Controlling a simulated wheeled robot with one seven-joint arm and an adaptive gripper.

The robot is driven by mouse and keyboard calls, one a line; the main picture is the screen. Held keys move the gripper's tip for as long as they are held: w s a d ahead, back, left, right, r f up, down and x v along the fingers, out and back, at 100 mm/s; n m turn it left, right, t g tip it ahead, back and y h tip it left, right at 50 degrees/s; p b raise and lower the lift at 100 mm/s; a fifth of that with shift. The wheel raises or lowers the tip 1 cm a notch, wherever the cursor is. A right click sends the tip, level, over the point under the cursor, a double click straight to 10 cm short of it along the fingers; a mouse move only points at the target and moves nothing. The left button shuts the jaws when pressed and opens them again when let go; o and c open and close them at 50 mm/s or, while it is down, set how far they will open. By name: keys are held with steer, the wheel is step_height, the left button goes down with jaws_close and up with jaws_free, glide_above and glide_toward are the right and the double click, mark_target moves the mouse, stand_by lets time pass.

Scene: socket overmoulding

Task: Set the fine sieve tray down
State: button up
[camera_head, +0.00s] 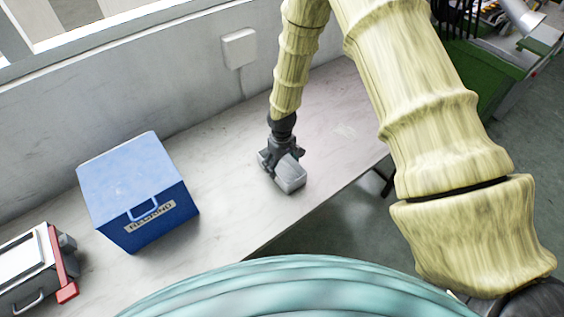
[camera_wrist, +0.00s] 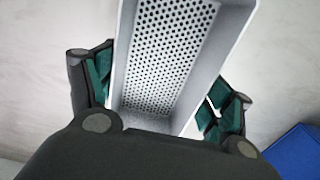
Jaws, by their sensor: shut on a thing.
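The fine sieve tray (camera_wrist: 175,50) is a light grey, open box with a perforated bottom of small round holes. In the wrist view it lies between the green-padded fingers of my gripper (camera_wrist: 162,95), which is shut on its two side walls. In the head view the tray (camera_head: 290,175) is a small grey block at my gripper (camera_head: 281,162), over the pale worktop (camera_head: 235,195). I cannot tell whether the tray's underside touches the worktop. Part of the tray is hidden by my gripper.
A blue box (camera_head: 140,190) with a handle and label stands on the worktop left of my gripper; its edge also shows in the wrist view (camera_wrist: 298,152). A grey device with a red lever (camera_head: 62,265) is at far left. The worktop around the tray is clear.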

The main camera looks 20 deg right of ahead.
mark_target(282, 172)
steer(key=shift+f, duration=0.15)
steer(key=o, duration=1.1)
steer(key=shift+c, duration=0.2)
step_height(282, 172, up, 12)
steer(key=b, duration=0.3)
steer(key=shift+r+b, duration=0.2)
steer(key=shift+b, duration=0.15)
